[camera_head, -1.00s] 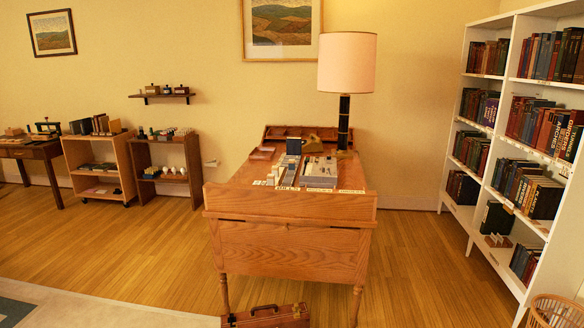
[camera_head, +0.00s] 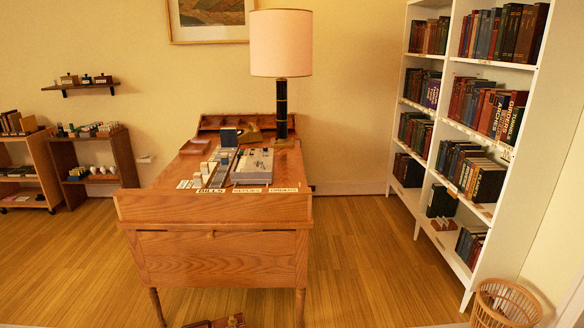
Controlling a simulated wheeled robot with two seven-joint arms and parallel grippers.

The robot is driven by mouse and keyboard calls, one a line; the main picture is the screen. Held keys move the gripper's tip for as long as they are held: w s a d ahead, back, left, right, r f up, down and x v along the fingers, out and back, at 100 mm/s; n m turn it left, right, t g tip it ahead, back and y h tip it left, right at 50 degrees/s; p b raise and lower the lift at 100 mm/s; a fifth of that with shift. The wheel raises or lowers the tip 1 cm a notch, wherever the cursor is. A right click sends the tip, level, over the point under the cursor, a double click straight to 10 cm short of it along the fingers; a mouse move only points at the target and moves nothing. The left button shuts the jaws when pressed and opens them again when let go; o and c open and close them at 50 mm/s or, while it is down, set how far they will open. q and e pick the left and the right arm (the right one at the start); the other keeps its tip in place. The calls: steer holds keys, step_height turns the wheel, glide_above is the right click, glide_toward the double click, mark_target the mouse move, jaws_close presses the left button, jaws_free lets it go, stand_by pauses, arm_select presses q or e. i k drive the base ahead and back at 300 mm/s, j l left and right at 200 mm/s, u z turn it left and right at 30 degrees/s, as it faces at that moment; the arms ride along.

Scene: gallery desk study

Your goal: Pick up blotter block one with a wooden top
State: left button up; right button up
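No blotter block can be made out for certain. A small brown object (camera_head: 250,135) lies on the wooden desk (camera_head: 210,207), left of the lamp base, but it is too small to identify. Small brown-and-dark items (camera_head: 86,79) stand on the wall shelf (camera_head: 78,88) at the left, also too small to tell. Neither of my grippers is in view.
A lamp (camera_head: 281,45), a dark blue item (camera_head: 229,136) and a grey tray (camera_head: 253,168) are on the desk. A white bookcase (camera_head: 477,135) and a wicker basket (camera_head: 507,304) stand at right. A brown case (camera_head: 228,321) lies below the desk. Floor between desk and bookcase is clear.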

mark_target(224, 159)
steer(key=i+l+z, duration=0.3)
steer(key=i, duration=0.3)
steer(key=i+l+z, duration=0.25)
steer(key=i, duration=0.4)
steer(key=i+z, duration=0.3)
steer(key=i, duration=0.35)
